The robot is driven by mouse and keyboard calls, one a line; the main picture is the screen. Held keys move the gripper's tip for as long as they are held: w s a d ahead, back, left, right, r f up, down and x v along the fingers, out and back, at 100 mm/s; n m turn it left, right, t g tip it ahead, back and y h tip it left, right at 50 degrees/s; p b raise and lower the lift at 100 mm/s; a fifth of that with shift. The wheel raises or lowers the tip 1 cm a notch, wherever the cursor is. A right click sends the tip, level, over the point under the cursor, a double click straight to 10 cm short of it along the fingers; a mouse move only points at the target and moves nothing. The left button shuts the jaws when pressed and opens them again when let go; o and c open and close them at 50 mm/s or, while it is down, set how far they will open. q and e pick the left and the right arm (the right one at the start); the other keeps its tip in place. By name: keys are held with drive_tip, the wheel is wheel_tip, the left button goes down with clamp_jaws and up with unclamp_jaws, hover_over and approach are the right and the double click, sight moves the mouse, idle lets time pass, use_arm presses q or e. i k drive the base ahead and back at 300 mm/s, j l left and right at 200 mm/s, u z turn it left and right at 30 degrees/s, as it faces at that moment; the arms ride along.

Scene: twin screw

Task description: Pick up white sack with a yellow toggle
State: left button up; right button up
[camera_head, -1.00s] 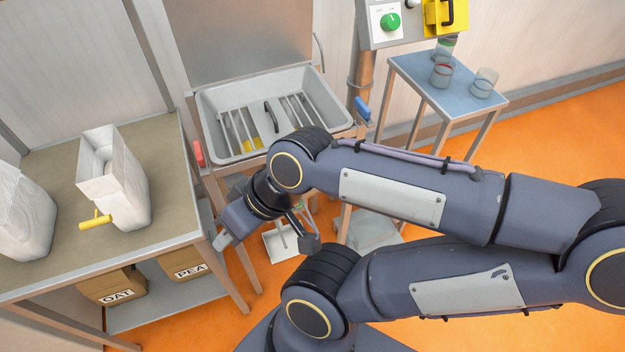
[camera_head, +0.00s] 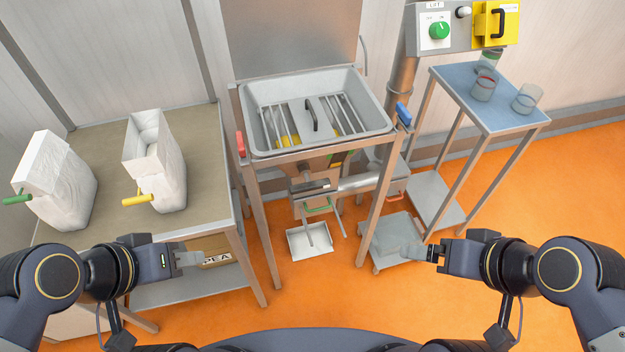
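The white sack with the yellow toggle (camera_head: 165,177) stands upright and open-topped on the workbench at left. Its yellow toggle (camera_head: 138,200) sticks out at the lower left. My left gripper (camera_head: 192,258) is in front of the bench's front edge, below and right of the sack, apart from it. It is seen edge-on, so its finger gap does not show. My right gripper (camera_head: 415,253) is far to the right, over the floor by a low platform, also edge-on. Neither visibly holds anything.
A second white sack with a green toggle (camera_head: 62,185) stands left of the first on the workbench (camera_head: 210,150). A metal hopper with a grate (camera_head: 375,115) stands right of the bench. A blue-topped table (camera_head: 500,118) holds glass jars. A PEA box (camera_head: 218,262) sits under the bench.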

sight(154, 158)
drive_tip(key=i+j+u, duration=0.1)
drive_tip(key=j+u, duration=0.25)
drive_tip(key=i+j+u, duration=0.15)
drive_tip(key=j+u, duration=0.2)
drive_tip(key=j, duration=0.15)
drive_tip(key=i+j+u, duration=0.3)
drive_tip(key=k+j, duration=0.05)
drive_tip(key=k, duration=0.05)
